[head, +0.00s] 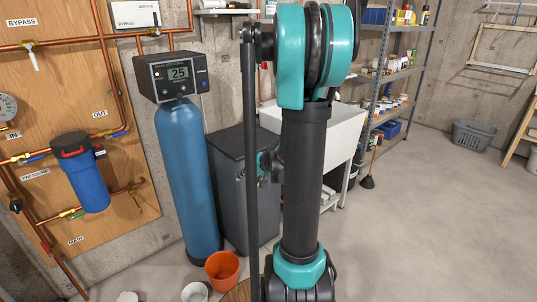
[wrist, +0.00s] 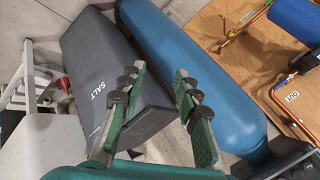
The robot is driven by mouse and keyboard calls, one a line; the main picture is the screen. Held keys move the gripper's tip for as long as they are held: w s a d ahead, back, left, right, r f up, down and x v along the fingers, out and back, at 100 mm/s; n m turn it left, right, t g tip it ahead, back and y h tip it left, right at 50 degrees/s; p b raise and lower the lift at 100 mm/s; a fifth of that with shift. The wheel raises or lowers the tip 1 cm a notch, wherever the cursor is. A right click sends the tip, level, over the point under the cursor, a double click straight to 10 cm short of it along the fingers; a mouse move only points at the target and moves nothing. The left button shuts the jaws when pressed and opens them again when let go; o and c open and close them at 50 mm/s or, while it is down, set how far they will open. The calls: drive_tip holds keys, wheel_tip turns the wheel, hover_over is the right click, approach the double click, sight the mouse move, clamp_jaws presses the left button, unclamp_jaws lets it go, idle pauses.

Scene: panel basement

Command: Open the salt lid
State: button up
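The salt bin (head: 234,192) is a tall dark grey box beside the blue tank, partly hidden behind my arm in the head view. Its flat lid (head: 232,141) looks down on the box there. In the wrist view the bin (wrist: 92,50) appears upside down with a white SALT label, and the lid (wrist: 152,124) shows as a dark panel between my fingers. My gripper (wrist: 157,80) has its two green fingers spread apart, with nothing clasped. Whether a finger touches the lid cannot be told. In the head view my gripper is mostly hidden behind my arm.
The blue tank (head: 185,175) stands close left of the bin. A white sink (head: 340,135) is at its right. An orange bucket (head: 222,269) sits on the floor in front. Copper pipes run on the wooden panel (head: 62,95). Open floor (head: 440,220) lies at the right.

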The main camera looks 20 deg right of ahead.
drive_tip(key=w+d+f+m+t, duration=0.25)
drive_tip(key=w+d, duration=0.25)
drive_tip(key=d, duration=0.4)
drive_tip(key=w+d+f+m+t, duration=0.1)
drive_tip(key=w+d+m+t, duration=0.25)
drive_tip(key=d, duration=0.45)
drive_tip(key=w+d+f+m+t, duration=0.2)
drive_tip(key=w+d, duration=0.4)
drive_tip(key=d, duration=0.3)
drive_tip(key=shift+y, duration=0.4)
drive_tip(key=x, duration=1.6)
drive_tip(key=shift+w+a, duration=0.15)
drive_tip(key=shift+w, duration=0.15)
clamp_jaws()
